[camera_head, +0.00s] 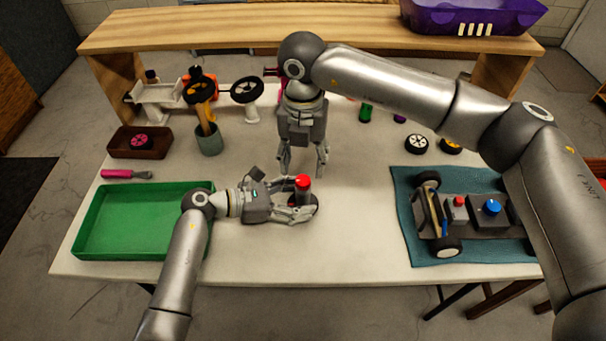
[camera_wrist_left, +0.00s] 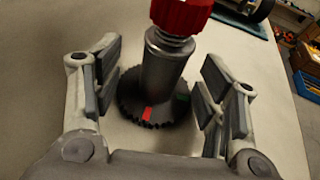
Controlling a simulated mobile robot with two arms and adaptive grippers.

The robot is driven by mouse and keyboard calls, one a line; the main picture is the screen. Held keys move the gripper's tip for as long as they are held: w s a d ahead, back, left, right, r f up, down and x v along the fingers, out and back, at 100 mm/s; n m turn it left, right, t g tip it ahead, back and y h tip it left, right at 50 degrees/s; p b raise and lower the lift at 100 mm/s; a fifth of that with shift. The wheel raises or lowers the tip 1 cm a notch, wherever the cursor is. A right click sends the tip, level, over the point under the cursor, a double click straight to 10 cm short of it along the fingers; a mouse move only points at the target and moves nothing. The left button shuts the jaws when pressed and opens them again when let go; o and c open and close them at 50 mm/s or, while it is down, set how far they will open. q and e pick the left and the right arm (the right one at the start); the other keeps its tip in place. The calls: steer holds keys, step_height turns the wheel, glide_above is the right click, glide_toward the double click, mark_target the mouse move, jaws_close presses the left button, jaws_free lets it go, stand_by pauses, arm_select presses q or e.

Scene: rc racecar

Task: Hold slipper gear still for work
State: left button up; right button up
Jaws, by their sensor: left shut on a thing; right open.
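The slipper gear (camera_head: 303,193) stands upright on the white table, a dark toothed disc with a grey post and a red knob on top. In the left wrist view the gear (camera_wrist_left: 158,108) shows a red and a green mark on its disc. My left gripper (camera_head: 298,208) is low at the table, shut on the gear, with a finger on either side of the disc, as the left wrist view (camera_wrist_left: 160,95) shows. My right gripper (camera_head: 306,172) is open and empty, pointing down just behind the gear.
A green tray (camera_head: 82,228) lies at left, with a pink-handled tool (camera_head: 122,174) behind it. A cup (camera_head: 209,143) of tools and a brown box (camera_head: 124,143) stand further back. At right, a car chassis (camera_head: 450,218) lies on a teal mat (camera_head: 403,190). Wheels (camera_head: 416,144) lie behind it.

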mark_target(303, 180)
steer(key=shift+f, duration=2.8)
steer(key=c, duration=1.1)
steer(key=shift+o, duration=0.2)
